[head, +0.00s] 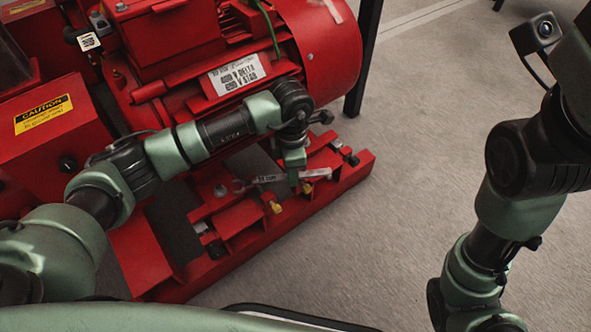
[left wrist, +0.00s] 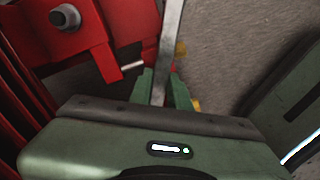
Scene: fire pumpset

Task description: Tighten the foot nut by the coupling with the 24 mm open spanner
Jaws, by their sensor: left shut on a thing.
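The 24 mm open spanner (head: 268,178) is a flat silver bar held across the red motor's foot. My left gripper (head: 294,180) is shut on it, and the spanner's shank (left wrist: 172,35) runs up between the fingers (left wrist: 163,88) in the left wrist view. In the head view its left open end lies just right of a grey foot nut (head: 220,190); whether they touch is unclear. A nut on a red foot also shows in the left wrist view (left wrist: 66,18), left of the spanner shank. The spanner's jaw is outside that view.
The red motor (head: 300,45) stands over the red base frame (head: 340,185), close behind my left arm. Yellow-tipped parts (head: 276,207) sit near the gripper. A red caution-labelled guard (head: 50,130) is at left. Concrete floor (head: 420,170) is clear at right. My right arm is at far right.

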